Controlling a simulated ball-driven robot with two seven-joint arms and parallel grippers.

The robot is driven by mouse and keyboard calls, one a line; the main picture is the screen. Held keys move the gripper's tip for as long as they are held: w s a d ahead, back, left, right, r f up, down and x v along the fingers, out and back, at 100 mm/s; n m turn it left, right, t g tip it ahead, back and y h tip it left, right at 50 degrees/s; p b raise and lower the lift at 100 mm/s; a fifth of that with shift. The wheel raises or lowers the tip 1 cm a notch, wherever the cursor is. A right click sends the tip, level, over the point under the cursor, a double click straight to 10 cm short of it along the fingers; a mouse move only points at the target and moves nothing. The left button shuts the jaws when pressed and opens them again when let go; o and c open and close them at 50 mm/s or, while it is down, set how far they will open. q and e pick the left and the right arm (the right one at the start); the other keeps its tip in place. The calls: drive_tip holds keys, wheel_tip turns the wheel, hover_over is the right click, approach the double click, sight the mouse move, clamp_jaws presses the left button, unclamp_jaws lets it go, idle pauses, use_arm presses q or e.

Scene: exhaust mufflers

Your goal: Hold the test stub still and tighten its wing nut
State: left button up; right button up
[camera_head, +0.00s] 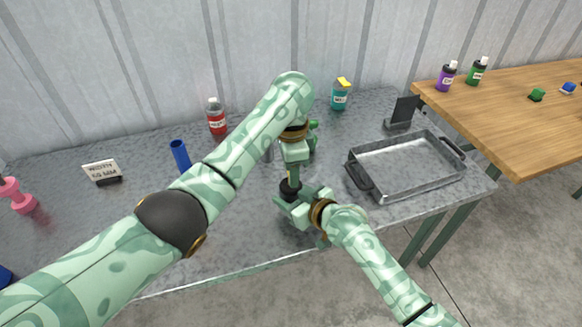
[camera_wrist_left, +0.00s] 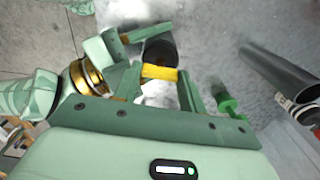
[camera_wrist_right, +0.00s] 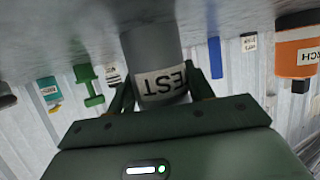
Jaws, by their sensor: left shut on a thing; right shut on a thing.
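The test stub (camera_wrist_right: 158,55) is a dark grey cylinder with a white label reading "EST", upside down in the right wrist view. In the head view its dark body (camera_head: 290,187) shows between my two grippers. My right gripper (camera_head: 289,203) is shut around the stub from the side, its fingers on both sides of the label. My left gripper (camera_head: 292,170) points down from above and is shut on the yellow wing nut (camera_wrist_left: 160,73), seen between its fingers in the left wrist view. In the head view the wing nut is hidden by my left gripper.
A metal tray (camera_head: 373,193) stands on the grey bench to the right. Close behind the grippers is a green dumbbell-shaped thing (camera_head: 313,136).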

use_arm(q)
drive_tip(key=o, duration=1)
wheel_tip(320, 180, up, 12)
